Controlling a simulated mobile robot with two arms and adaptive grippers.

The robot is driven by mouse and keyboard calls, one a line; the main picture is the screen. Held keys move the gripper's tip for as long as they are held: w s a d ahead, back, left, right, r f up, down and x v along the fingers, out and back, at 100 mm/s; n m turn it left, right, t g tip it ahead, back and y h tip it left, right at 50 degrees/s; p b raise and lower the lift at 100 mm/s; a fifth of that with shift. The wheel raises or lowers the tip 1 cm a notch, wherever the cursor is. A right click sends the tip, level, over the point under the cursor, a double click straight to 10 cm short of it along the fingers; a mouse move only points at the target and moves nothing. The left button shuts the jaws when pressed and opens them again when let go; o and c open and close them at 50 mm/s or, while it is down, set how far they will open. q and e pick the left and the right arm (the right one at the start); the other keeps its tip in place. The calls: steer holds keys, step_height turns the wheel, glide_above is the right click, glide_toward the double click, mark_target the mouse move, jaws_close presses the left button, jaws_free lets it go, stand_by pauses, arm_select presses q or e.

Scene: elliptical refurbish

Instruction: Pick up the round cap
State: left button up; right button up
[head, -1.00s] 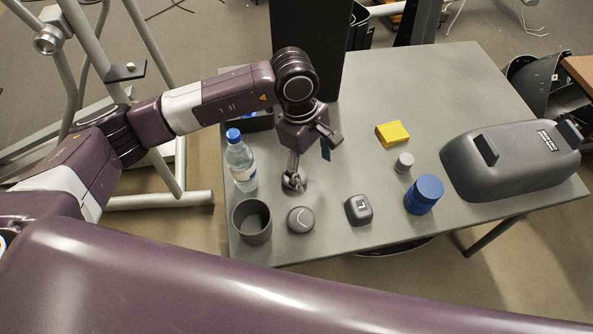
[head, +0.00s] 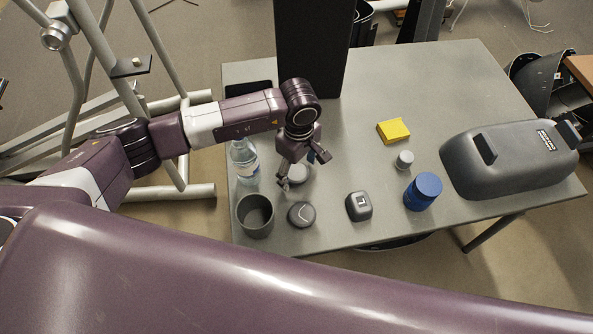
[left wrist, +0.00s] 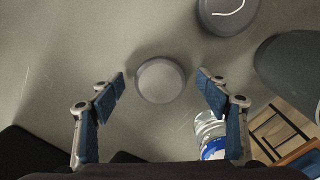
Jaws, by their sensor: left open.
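A plain round grey cap (head: 299,174) lies on the grey table, partly hidden behind my left gripper (head: 287,183) in the head view. In the left wrist view this cap (left wrist: 160,81) lies between the two blue-padded fingers of my left gripper (left wrist: 162,88), with a gap on each side. The gripper is open and empty. A second round, dark grey piece with a white curved line (head: 301,214) lies nearer the front edge; it also shows at the top of the left wrist view (left wrist: 228,12). My right gripper is not in view.
A dark grey cup (head: 255,215) and a water bottle (head: 244,165) stand left of the gripper. A rounded square piece marked L (head: 359,206), a blue jar (head: 423,191), a small grey cylinder (head: 404,159), a yellow block (head: 393,131) and a large grey housing (head: 510,160) are to the right.

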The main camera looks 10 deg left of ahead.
arm_select(q)
steer(key=c, duration=1)
steer(key=shift+r, duration=0.1)
